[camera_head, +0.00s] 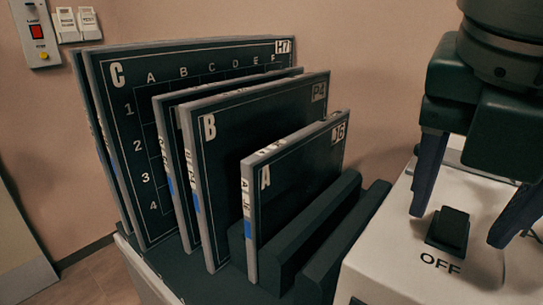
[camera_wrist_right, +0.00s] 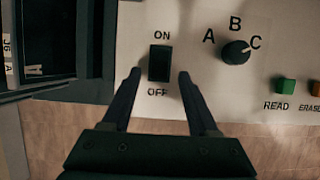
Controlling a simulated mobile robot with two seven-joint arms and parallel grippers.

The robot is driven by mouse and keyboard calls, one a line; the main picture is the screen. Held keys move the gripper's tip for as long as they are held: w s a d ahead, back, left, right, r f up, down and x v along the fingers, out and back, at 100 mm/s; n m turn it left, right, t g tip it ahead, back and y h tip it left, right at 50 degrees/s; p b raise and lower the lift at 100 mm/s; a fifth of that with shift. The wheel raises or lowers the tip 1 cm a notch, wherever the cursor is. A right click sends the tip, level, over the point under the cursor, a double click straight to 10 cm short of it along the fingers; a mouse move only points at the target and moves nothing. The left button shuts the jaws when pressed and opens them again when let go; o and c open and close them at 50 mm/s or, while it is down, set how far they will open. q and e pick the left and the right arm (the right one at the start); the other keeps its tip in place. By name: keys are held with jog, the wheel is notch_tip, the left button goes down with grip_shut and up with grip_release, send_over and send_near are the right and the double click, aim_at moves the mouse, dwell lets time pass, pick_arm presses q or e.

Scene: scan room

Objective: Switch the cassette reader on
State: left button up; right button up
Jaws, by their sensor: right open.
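The cassette reader (camera_head: 385,262) is a pale box at the right of the head view. Its black rocker switch (camera_head: 449,226) stands just behind the printed word OFF. In the right wrist view the switch (camera_wrist_right: 159,63) has ON printed above it and OFF below it. Which way the rocker is tipped is hard to tell. My right gripper (camera_head: 459,223) is open and empty, pointing down over the panel. Its fingers straddle the switch, one on each side, with a gap to it. They also show in the wrist view (camera_wrist_right: 160,76). My left gripper is out of view.
A dark rack (camera_head: 300,245) holds several upright lettered cassettes, including A (camera_head: 300,185), B (camera_head: 265,140) and C (camera_head: 130,130), left of the reader. An A-B-C dial (camera_wrist_right: 236,52), green READ button (camera_wrist_right: 285,86) and orange button (camera_wrist_right: 314,88) lie right of the switch.

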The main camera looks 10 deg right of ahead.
jog(key=shift+x, duration=0.85)
jog(key=shift+r, duration=0.1)
grip_shut()
